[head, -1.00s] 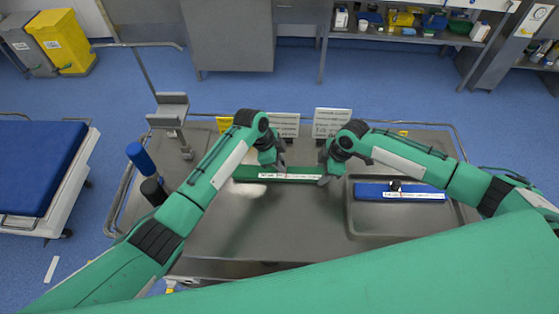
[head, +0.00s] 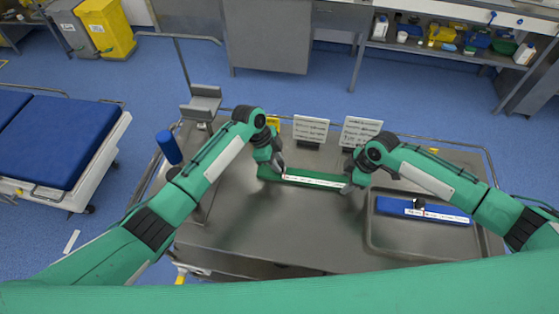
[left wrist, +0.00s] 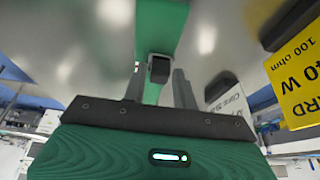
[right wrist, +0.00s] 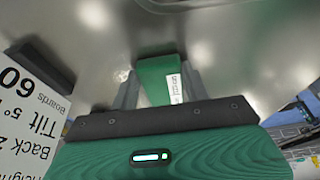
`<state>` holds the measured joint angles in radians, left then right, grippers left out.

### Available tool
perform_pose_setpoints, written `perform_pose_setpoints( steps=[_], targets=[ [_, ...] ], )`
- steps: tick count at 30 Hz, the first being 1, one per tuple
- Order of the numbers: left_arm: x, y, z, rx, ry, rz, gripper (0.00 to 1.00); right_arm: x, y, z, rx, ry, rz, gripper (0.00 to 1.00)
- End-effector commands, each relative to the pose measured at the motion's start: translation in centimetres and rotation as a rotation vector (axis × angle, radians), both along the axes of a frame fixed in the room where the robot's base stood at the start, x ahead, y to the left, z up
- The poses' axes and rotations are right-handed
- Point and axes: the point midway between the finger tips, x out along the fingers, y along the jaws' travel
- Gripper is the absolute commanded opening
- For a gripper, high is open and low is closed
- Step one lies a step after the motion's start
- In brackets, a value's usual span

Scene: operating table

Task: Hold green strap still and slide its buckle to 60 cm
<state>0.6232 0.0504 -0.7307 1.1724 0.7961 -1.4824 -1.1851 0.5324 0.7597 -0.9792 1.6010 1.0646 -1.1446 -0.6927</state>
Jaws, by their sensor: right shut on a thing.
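The green strap (head: 310,184) lies on the steel table, with a white scale strip along it. My right gripper (head: 349,186) is shut on the strap's right end; the right wrist view shows the green end (right wrist: 155,82) between the fingers. My left gripper (head: 279,169) is at the strap's left part. In the left wrist view the dark buckle (left wrist: 160,68) sits on the strap between the left fingers, which stand apart with a gap beside it. The buckle is mostly hidden by the gripper in the head view, and I cannot read its scale position.
A blue strap (head: 390,206) with its own dark buckle (head: 418,204) lies in the recessed tray (head: 400,250) at the right. Two white cards (head: 310,130) (head: 361,131) and a yellow card (head: 272,123) stand behind the green strap. The table front is clear.

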Motion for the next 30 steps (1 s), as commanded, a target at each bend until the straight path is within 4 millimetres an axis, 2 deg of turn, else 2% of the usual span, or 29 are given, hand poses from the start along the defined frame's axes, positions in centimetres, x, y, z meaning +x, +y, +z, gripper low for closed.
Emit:
perform_pose_setpoints(
  steps=[1, 2, 11, 14, 24, 30],
  targets=[
    [0.0, 0.1, 0.0, 0.001, 0.0, 0.001, 0.38, 0.0, 0.0, 0.0, -0.001, 0.001, -0.001, 0.24],
    [0.0, 0.0, 0.0, 0.0, 0.0, 0.0, 0.44, 0.0, 0.0, 0.0, -0.001, 0.0, 0.0, 0.24],
    [0.0, 0.0, 0.2, -0.001, 0.0, -0.001, 0.44, 0.0, 0.1, 0.1, 0.002, -0.001, 0.001, 0.24],
    [0.2, 0.3, 1.0, -0.003, -0.003, -0.001, 0.44, 0.0, 0.1, 0.1, 0.003, -0.001, 0.001, 0.24],
    [0.7, 2.4, 5.9, -0.001, -0.002, 0.0, 0.44, 0.0, 0.2, 0.1, 0.004, -0.001, 0.001, 0.24],
    [0.7, 2.8, 6.9, -0.001, 0.0, 0.0, 0.44, 0.0, 0.2, 0.1, 0.004, -0.001, 0.001, 0.24]
  ],
)
